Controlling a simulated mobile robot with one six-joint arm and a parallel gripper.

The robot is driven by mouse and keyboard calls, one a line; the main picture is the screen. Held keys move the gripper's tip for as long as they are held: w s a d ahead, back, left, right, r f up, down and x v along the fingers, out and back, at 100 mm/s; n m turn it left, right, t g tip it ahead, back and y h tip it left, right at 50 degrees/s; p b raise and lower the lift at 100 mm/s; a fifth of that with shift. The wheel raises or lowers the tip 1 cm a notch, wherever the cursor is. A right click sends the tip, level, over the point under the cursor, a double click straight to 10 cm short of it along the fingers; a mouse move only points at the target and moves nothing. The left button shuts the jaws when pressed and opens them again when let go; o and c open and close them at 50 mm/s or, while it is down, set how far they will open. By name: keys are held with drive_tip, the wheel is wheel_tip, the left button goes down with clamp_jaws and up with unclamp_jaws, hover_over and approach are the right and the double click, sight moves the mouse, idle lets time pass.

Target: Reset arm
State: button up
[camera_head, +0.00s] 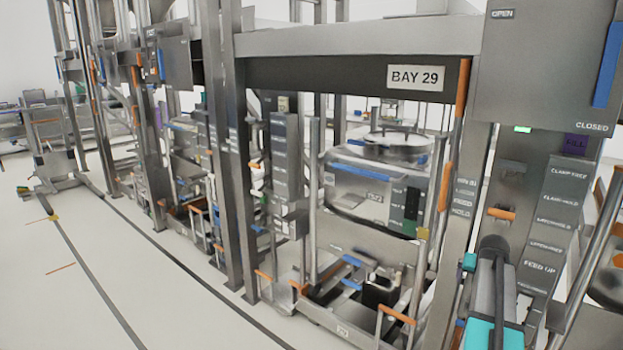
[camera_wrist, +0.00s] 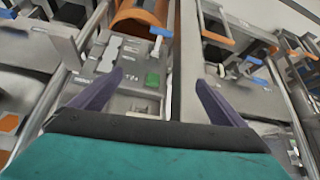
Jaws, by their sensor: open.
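My gripper (camera_wrist: 160,97) shows in the wrist view with its two dark purple fingers spread wide apart and nothing between them. Its teal body fills the bottom of that view. Below and beyond the fingers is a grey panel (camera_wrist: 112,75) with a green patch and an orange rounded part above it. In the head view my arm, teal and dark grey, stands at the lower right in front of a column of labelled plates. The fingertips cannot be made out in the head view.
The BAY 29 frame (camera_head: 360,40) holds a steel bin (camera_head: 370,185) with a round lid. A labelled column (camera_head: 560,205) and a panel marked OPEN and CLOSED (camera_head: 550,70) stand close at the right. Clear floor (camera_head: 60,290) with dark lines lies at the left.

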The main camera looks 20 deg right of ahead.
drive_tip(key=w+a+f+n+g+y, duration=0.1)
drive_tip(key=w+a+f+n+y, duration=0.1)
drive_tip(key=a+f, duration=1.1)
drive_tip(key=w+a+f+n+g+y, duration=0.1)
drive_tip(key=w+a+f+n+y, duration=0.15)
drive_tip(key=a+f, duration=1.15)
drive_tip(key=s+a+f+n+g, duration=0.1)
drive_tip(key=s+a+f, duration=0.35)
drive_tip(key=a, duration=0.45)
drive_tip(key=s+a+f+n+g, duration=0.1)
drive_tip(key=s+a+f+g, duration=0.1)
drive_tip(key=s+a+f, duration=0.5)
drive_tip(key=s+a+f+n+g, duration=0.15)
drive_tip(key=s+a+f, duration=0.35)
drive_tip(key=a, duration=0.5)
drive_tip(key=s+a+g, duration=0.2)
drive_tip(key=s, duration=0.8)
drive_tip(key=s+a+f+n+g, duration=0.1)
drive_tip(key=s+a+g, duration=0.1)
drive_tip(key=s, duration=0.8)
drive_tip(key=shift+a+f+n, duration=0.2)
drive_tip(key=shift+a+n, duration=0.1)
drive_tip(key=shift+a, duration=0.4)
